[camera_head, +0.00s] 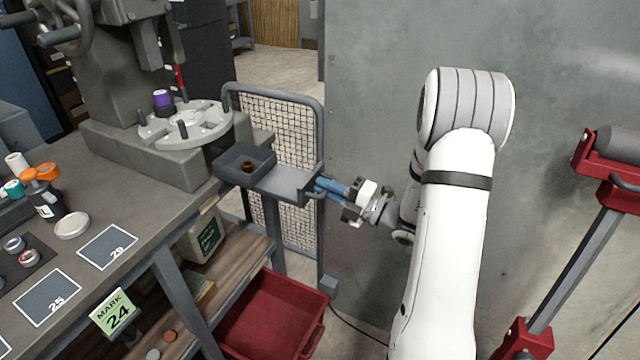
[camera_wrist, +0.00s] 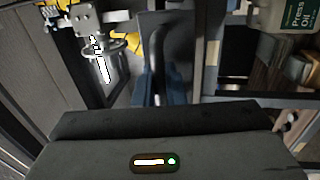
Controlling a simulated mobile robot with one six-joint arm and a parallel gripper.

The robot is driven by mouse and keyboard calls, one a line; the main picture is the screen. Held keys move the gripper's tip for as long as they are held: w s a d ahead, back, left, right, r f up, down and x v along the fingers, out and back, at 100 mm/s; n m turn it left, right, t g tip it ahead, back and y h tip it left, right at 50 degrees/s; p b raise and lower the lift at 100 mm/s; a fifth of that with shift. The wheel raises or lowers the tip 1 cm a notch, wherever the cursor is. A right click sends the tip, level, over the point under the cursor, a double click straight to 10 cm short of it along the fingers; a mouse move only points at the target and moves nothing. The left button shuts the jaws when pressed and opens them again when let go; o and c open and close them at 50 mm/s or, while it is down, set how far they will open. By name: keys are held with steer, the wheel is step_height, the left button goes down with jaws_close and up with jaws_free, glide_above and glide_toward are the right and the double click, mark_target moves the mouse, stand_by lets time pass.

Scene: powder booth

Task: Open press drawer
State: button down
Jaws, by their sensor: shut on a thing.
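The press drawer (camera_head: 285,181) is a grey tray that sticks out to the right of the press base in the head view. A darker open box at its left part holds a small brown piece (camera_head: 247,166). My gripper (camera_head: 322,187), with blue fingers, is at the drawer's right front end and is shut on its handle. In the wrist view the dark handle bar (camera_wrist: 158,55) runs down between the blue fingers of my gripper (camera_wrist: 160,92). The exact contact is partly hidden by the gripper body.
The grey press (camera_head: 95,75) with its round plate (camera_head: 187,124) stands on the workbench (camera_head: 130,200). A mesh guard (camera_head: 290,130) is behind the drawer. A red bin (camera_head: 268,318) lies below. A red-and-grey stand (camera_head: 575,270) is at the right. A grey wall (camera_head: 370,80) is behind my arm.

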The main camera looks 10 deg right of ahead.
steer(key=shift+s+a+f, duration=0.1)
steer(key=shift+a+f, duration=0.05)
steer(key=c, duration=1.9)
jaws_free()
steer(key=v, duration=0.7)
steer(key=shift+s+d, duration=0.15)
steer(key=shift+d, duration=0.2)
steer(key=shift+a, duration=0.1)
